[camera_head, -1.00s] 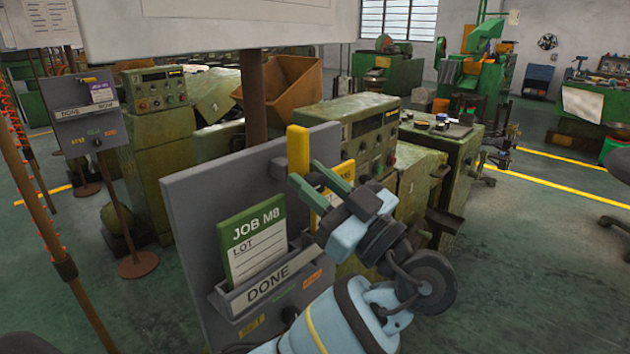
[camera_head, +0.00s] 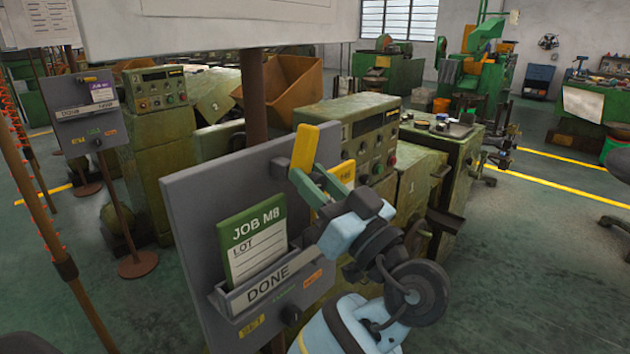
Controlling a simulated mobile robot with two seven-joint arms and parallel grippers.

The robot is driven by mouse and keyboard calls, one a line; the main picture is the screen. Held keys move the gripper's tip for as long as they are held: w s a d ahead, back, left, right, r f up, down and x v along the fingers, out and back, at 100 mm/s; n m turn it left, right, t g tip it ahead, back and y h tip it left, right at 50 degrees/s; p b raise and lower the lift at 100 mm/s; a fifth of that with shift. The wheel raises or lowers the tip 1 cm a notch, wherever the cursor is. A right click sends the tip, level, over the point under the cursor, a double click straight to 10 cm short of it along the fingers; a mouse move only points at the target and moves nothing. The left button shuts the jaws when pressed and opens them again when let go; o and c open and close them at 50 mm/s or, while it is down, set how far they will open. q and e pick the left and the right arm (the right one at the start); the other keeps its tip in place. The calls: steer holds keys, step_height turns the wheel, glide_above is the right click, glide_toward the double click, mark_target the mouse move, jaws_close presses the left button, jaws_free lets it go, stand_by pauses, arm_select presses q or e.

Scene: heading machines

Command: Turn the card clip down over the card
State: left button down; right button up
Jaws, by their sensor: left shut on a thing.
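The yellow card clip (camera_head: 304,148) stands up at the top right of the grey board (camera_head: 185,210), its top leaning slightly to the right. My left gripper (camera_head: 316,182) is shut on the clip, with its green fingers around the lower part. A yellow card (camera_head: 346,171) shows partly behind the gripper; most of it and its holder are hidden. A green and white card marked JOB M8 (camera_head: 252,240) stands in the grey pocket marked DONE (camera_head: 268,283) on the left of the board. My right gripper is not in view.
A brown post (camera_head: 253,95) rises behind the board to a large white panel (camera_head: 220,25). Green machines (camera_head: 350,115) stand close behind. A small knob (camera_head: 291,316) sits below the pocket.

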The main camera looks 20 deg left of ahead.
arm_select(q)
steer(key=shift+m+t+h, duration=0.45)
steer(key=shift+m, duration=0.65)
steer(key=shift+m+t+h, duration=0.45)
steer(key=shift+m, duration=0.65)
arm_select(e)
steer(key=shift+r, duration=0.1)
arm_select(q)
steer(key=shift+r, duration=0.1)
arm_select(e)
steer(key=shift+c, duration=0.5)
